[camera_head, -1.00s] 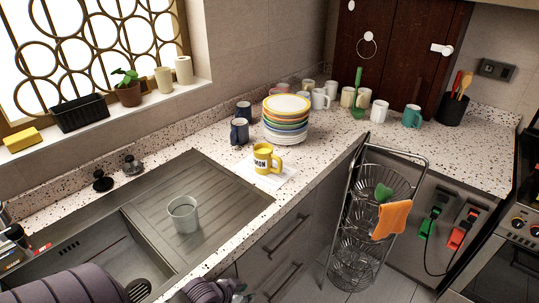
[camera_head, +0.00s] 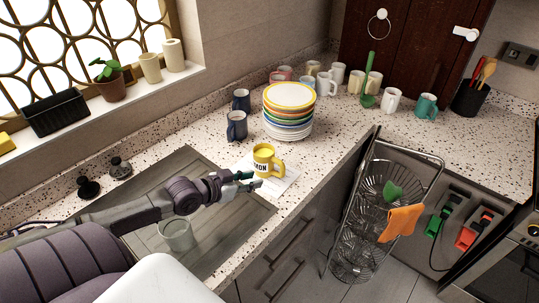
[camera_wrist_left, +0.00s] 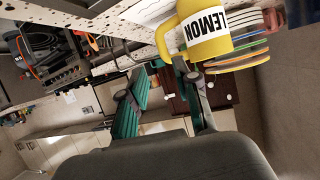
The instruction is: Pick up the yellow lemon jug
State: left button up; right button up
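The yellow lemon jug (camera_head: 264,158) stands upright on a white sheet (camera_head: 284,180) on the speckled counter, its handle toward the right. In the left wrist view the yellow jug (camera_wrist_left: 208,32) shows at the top with its LEMON label. My left gripper (camera_head: 247,180) is just in front of the jug, low over the counter edge by the sink. In the left wrist view its teal-padded fingers (camera_wrist_left: 160,75) are apart with nothing between them; the jug lies beyond the tips. Whether a finger touches it I cannot tell. My right gripper is not in view.
A stack of coloured plates (camera_head: 288,112) stands close behind the jug. Dark blue mugs (camera_head: 237,125) are at its back left. A pale cup (camera_head: 176,234) sits in the sink area below my left arm. A wire basket rack (camera_head: 372,215) stands right of the counter.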

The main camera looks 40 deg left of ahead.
pick_arm(q)
send_near(283, 170)
jog(key=x, duration=0.3)
jog(key=shift+a+f, duration=0.25)
jog(key=shift+f, duration=0.05)
jog(key=shift+x, duration=1.1)
jog(key=shift+w+a+f, duration=0.1)
jog(key=shift+w+f, duration=0.3)
jog(key=shift+w, duration=0.05)
jog(key=x, duration=0.5)
jog(key=shift+s+r, duration=0.1)
jog(key=shift+s, duration=0.05)
jog(key=shift+c, duration=0.5)
grip_shut()
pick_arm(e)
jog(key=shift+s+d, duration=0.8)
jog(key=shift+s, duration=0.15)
